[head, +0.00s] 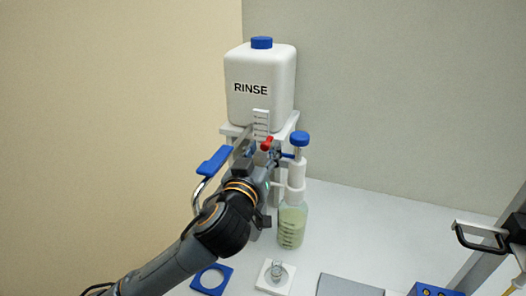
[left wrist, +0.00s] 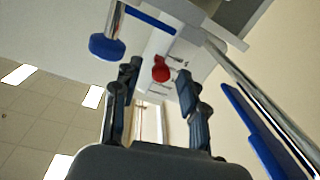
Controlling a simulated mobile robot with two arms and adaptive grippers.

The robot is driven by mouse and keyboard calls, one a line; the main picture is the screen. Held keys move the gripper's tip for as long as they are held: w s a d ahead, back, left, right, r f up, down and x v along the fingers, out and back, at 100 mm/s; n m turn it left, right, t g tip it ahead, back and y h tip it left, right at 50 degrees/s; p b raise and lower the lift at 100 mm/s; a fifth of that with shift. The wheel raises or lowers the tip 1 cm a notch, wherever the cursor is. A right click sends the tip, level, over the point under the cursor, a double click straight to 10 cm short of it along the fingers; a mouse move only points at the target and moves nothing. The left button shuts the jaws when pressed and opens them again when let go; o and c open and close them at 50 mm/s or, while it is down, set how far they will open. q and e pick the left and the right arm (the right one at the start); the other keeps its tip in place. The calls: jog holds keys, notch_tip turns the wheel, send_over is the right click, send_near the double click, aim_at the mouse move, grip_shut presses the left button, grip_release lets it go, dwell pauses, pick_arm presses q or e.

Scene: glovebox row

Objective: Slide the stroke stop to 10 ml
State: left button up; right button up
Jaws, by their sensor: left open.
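The red stroke stop (head: 266,143) sits low on a white graduated scale strip (head: 261,120) in front of the rinse container. Its exact mark is too small to read. My left gripper (head: 270,160) is just in front of and below the stop. In the left wrist view, the red stop (left wrist: 160,70) shows between the two open fingertips (left wrist: 159,84), with visible gaps on both sides, and the scale strip (left wrist: 152,92) lies behind it. The gripper holds nothing. My right gripper is in neither view.
A white RINSE container (head: 262,85) stands on a white stand (head: 232,130). A blue lever (head: 214,160) is close left of my gripper; a blue-capped dispenser (head: 299,139) on a green-liquid bottle (head: 292,228) is close right. A small glass (head: 277,270) stands in front.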

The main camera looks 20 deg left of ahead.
pick_arm(q)
jog(key=shift+s, duration=0.1)
jog(key=s, duration=0.7)
jog(key=shift+s, duration=0.2)
jog(key=shift+d, duration=0.15)
